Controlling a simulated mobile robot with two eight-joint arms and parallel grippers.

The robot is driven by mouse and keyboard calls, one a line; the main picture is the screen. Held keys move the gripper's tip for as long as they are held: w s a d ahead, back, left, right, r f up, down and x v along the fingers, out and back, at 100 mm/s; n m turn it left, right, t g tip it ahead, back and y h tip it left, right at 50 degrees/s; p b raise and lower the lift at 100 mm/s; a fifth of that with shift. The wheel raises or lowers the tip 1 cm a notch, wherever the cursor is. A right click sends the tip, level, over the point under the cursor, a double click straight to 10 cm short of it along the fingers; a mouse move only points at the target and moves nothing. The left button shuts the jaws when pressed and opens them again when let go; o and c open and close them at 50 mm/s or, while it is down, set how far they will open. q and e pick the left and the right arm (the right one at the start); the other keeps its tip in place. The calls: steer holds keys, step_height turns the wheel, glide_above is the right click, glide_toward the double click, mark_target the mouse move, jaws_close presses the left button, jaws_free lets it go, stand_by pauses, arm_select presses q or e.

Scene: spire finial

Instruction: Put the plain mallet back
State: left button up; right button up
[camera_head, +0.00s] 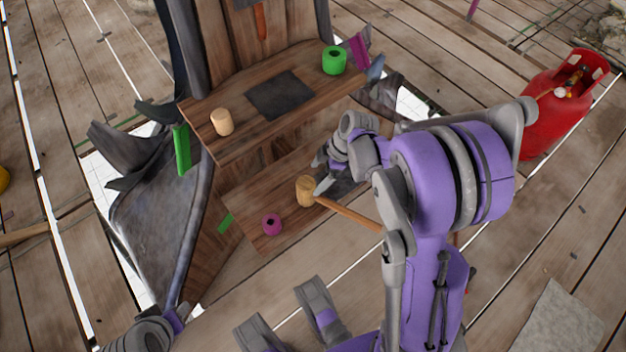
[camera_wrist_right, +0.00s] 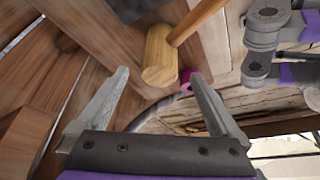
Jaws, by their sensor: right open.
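A mallet with a plain tan wooden head (camera_head: 306,190) and an orange-brown handle (camera_head: 350,214) is at the lower wooden shelf (camera_head: 245,195); its handle reaches right past the front edge. My right gripper (camera_head: 321,184) is beside the head, from above. In the right wrist view, my open fingers (camera_wrist_right: 163,88) have the mallet head (camera_wrist_right: 160,55) just ahead of the gap, with the handle going up right. Nothing is held, and I cannot tell whether a finger touches it.
A magenta ring (camera_head: 271,223) sits left of the mallet. The upper shelf (camera_head: 190,112) holds a light wooden cylinder (camera_head: 222,122), a dark square (camera_head: 281,95) and a green ring (camera_head: 334,60). A red gas cylinder (camera_head: 555,110) stands on the plank floor at right.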

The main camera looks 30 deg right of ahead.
steer(key=shift+s+r, duration=0.1)
steer(key=shift+r, duration=0.3)
steer(key=s+a+r+m+t+h, duration=0.1)
steer(key=s+a+r+m+h, duration=0.1)
steer(key=s+a+r+m, duration=0.2)
steer(key=s+a+r+m+t+h, duration=0.1)
steer(key=s+a+r+m+h, duration=0.1)
steer(key=s+a+r+m, duration=0.3)
steer(key=s+a+m, duration=0.1)
steer(key=s+m, duration=0.2)
steer(key=s, duration=0.3)
steer(key=shift+r, duration=0.1)
stand_by(0.4)
